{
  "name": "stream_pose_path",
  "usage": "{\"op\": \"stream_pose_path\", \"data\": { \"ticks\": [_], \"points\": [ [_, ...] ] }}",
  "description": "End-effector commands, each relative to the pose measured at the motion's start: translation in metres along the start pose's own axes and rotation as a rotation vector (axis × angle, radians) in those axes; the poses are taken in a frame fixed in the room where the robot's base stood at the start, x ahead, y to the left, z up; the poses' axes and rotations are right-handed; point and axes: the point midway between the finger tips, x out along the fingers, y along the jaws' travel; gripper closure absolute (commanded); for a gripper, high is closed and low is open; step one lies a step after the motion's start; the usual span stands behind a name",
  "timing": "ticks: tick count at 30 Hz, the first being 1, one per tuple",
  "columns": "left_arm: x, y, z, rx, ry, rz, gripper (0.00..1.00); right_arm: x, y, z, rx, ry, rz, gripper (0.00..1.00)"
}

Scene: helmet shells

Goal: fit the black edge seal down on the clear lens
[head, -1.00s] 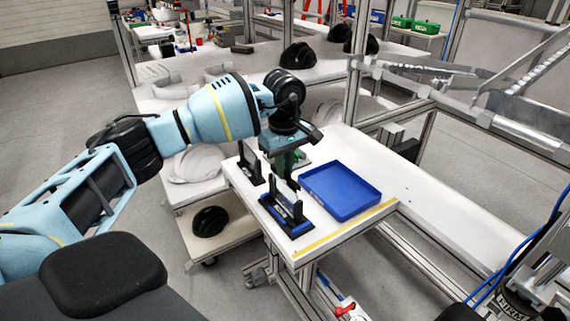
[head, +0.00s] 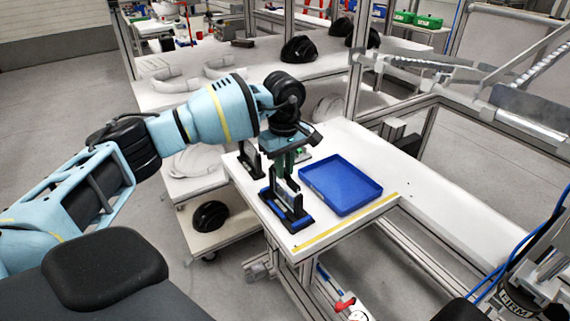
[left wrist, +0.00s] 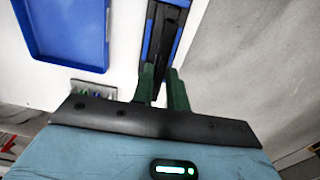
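My left gripper (head: 285,172) points down just behind the front fixture, its two green fingers close together. The clear lens (head: 287,197) stands upright in the front blue and black fixture (head: 299,226). The fixture also shows beyond the fingertips in the left wrist view (left wrist: 167,25). I cannot tell whether seal and lens touch.
A blue tray (head: 340,185) lies right of the fixture, close to it. Another black upright holder (head: 250,160) stands behind and left. A small item with green parts (head: 303,153) lies behind the tray. The white table (head: 385,165) is clear to the right.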

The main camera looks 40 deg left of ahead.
Motion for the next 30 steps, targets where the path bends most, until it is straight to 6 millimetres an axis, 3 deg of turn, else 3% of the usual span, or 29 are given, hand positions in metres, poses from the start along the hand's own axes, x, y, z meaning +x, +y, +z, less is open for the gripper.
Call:
{"op": "stream_pose_path", "data": {
  "ticks": [1,5,14,30],
  "points": [
    [0.001,0.000,0.000,0.000,0.000,-0.001,0.78,0.000,0.000,0.001,0.000,-0.002,0.000,0.64],
    [0.000,0.000,0.000,0.000,0.000,-0.001,0.62,-0.002,-0.001,0.003,0.001,-0.006,-0.001,0.64],
    [-0.001,0.000,0.000,0.000,0.000,0.000,0.62,-0.004,-0.002,0.008,0.003,-0.017,-0.002,0.64],
    [-0.071,0.000,0.000,0.001,0.000,0.000,0.62,0.001,0.000,0.003,0.001,-0.004,-0.001,0.64]
  ]
}}
